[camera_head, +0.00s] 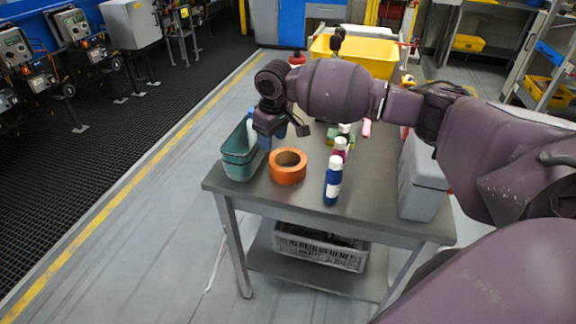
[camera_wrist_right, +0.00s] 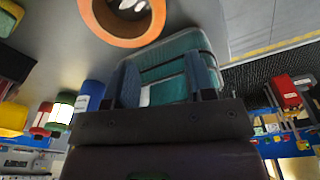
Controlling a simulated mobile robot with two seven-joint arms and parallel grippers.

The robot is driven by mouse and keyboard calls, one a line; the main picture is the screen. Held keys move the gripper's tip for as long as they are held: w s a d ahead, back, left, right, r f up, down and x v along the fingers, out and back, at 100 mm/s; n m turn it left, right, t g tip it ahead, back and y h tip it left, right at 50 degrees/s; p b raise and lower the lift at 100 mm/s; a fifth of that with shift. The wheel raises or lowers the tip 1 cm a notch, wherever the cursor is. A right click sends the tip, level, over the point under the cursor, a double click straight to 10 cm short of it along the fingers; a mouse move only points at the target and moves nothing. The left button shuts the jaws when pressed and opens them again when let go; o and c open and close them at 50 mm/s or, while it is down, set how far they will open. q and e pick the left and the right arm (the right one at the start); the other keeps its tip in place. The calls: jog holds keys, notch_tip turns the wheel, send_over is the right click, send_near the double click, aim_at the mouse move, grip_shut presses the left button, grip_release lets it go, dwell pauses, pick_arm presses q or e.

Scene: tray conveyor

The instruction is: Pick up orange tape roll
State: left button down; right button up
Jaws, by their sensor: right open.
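The orange tape roll (camera_head: 288,178) lies flat on the grey table, to the right of a teal bin. Its ring also shows at the top of the right wrist view (camera_wrist_right: 126,41), cut off by the frame edge. My right gripper (camera_head: 272,138) is above the table, behind and slightly left of the roll, close to the teal bin. Its open fingers (camera_wrist_right: 165,80) appear in the wrist view in front of the teal bin, with the roll to one side of them, not between them. My left gripper is not in view.
The teal bin (camera_head: 239,167) stands at the table's left edge. A blue bottle (camera_head: 332,187) and a red bottle (camera_head: 340,148) stand right of the roll. A grey box (camera_head: 421,190) stands at the right edge. A yellow bin (camera_head: 371,55) is behind. The table front (camera_head: 300,200) is clear.

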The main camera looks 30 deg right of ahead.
aim_at(278, 167)
jog(key=shift+s+d+f+g, duration=0.2)
jog(key=shift+s+f+g, duration=0.1)
jog(key=shift+s+g, duration=0.35)
jog(key=shift+s+f, duration=0.1)
jog(key=shift+f, duration=0.2)
notch_tip(278, 167, down, 4)
jog(key=shift+f+b, duration=0.2)
jog(key=shift+b, duration=0.15)
jog(key=f, duration=0.2)
jog(key=f+b, duration=0.1)
jog(key=f, duration=0.1)
jog(key=shift+w+d+f, duration=0.2)
jog(key=shift+f, duration=0.65)
grip_shut()
